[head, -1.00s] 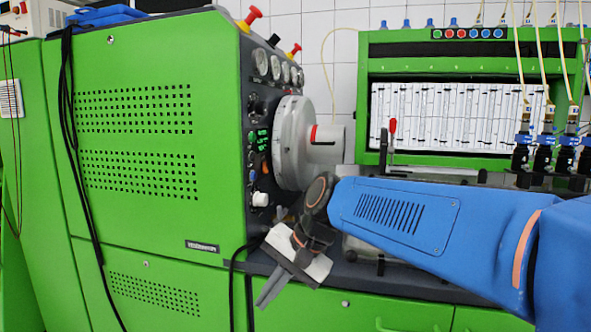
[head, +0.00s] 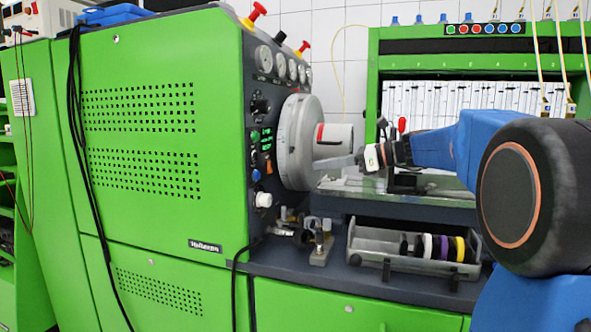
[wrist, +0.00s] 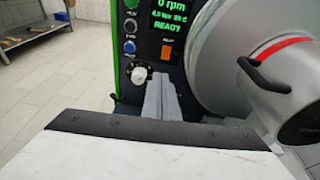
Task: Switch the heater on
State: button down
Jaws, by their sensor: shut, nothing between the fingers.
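The test bench's dark control panel (head: 262,120) faces right on the green cabinet. In the wrist view an orange rocker-like switch (wrist: 167,52) sits just below the green-lit display (wrist: 168,20), which reads "0 rpm" and "READY". The switch also shows small in the head view (head: 269,168). No label naming a heater is readable. My gripper (wrist: 158,76) is shut and empty, pointing at the panel. In the wrist view its tips appear below the orange switch, with a gap in the picture between them. In the head view my gripper (head: 319,164) is in front of the grey round flywheel.
A white knob (wrist: 139,77) and a blue button (wrist: 130,47) lie left of the orange switch. The large grey flywheel (wrist: 235,50) stands close on the right. Below my arm is a grey tray (head: 358,243) with coloured rings.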

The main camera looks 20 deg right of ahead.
aim_at(271, 170)
jog(key=shift+w+d+r+m, duration=0.2)
jog(key=shift+d+r+m, duration=0.15)
jog(key=shift+d, duration=0.35)
jog(key=x, duration=1.4)
jog(key=shift+w+r, duration=0.1)
jog(key=shift+r, duration=0.1)
jog(key=shift+a, duration=0.1)
